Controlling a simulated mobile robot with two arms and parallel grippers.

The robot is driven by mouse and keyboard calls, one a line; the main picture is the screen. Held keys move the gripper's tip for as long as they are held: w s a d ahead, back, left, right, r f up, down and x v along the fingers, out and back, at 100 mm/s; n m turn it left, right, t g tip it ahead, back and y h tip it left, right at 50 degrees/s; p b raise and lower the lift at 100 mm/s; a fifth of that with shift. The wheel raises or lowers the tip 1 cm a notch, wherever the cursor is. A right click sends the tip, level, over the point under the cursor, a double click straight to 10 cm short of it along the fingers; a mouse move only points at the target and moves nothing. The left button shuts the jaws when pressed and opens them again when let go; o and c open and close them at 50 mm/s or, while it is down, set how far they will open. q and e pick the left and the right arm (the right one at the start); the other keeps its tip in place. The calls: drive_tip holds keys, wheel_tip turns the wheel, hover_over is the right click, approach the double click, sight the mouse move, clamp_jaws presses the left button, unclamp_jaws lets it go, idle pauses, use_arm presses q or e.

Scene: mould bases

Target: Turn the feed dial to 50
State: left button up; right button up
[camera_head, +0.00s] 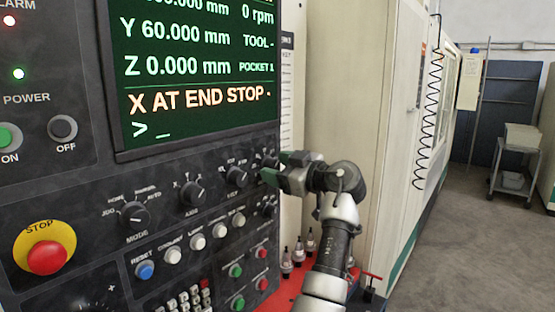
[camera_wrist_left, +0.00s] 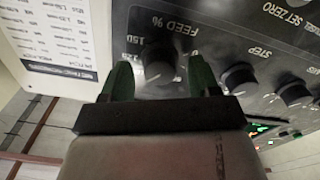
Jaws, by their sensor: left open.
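The feed dial (camera_wrist_left: 158,62) is a dark round knob under the upside-down label "FEED %" in the left wrist view. A "150" mark shows to its left; I cannot read its setting surely. My left gripper (camera_wrist_left: 160,76) is open, its two green fingers on either side of the knob. I cannot tell whether they touch it. In the head view my left gripper (camera_head: 281,167) is at the right edge of the control panel (camera_head: 75,180), at the end of the dial row, and partly hides the feed dial (camera_head: 269,163). My right gripper is not in view.
The step dial (camera_wrist_left: 239,77) sits close beside the feed dial; the axis dial (camera_head: 192,194) and mode dial (camera_head: 134,214) are farther along. A red stop button (camera_head: 47,257) juts out at lower left. The screen (camera_head: 190,70) reads "X AT END STOP". Tool holders (camera_head: 298,250) stand below.

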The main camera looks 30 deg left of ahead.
use_arm(q)
drive_tip(key=shift+a, duration=0.2)
drive_tip(key=shift+c, duration=0.2)
drive_tip(key=c, duration=0.9)
drive_tip(key=shift+f+b, duration=0.15)
drive_tip(key=shift+b, duration=0.35)
drive_tip(key=n+b, duration=0.6)
drive_tip(key=b, duration=0.3)
drive_tip(key=shift+f, duration=0.1)
drive_tip(key=shift+n+b, duration=0.9)
drive_tip(key=shift+n, duration=0.1)
drive_tip(key=n+b, duration=0.1)
drive_tip(key=n, duration=0.1)
drive_tip(key=shift+n, duration=0.3)
drive_tip(key=n+b, duration=0.1)
drive_tip(key=n, duration=0.3)
drive_tip(key=shift+n+b, duration=0.35)
drive_tip(key=shift+n, duration=0.05)
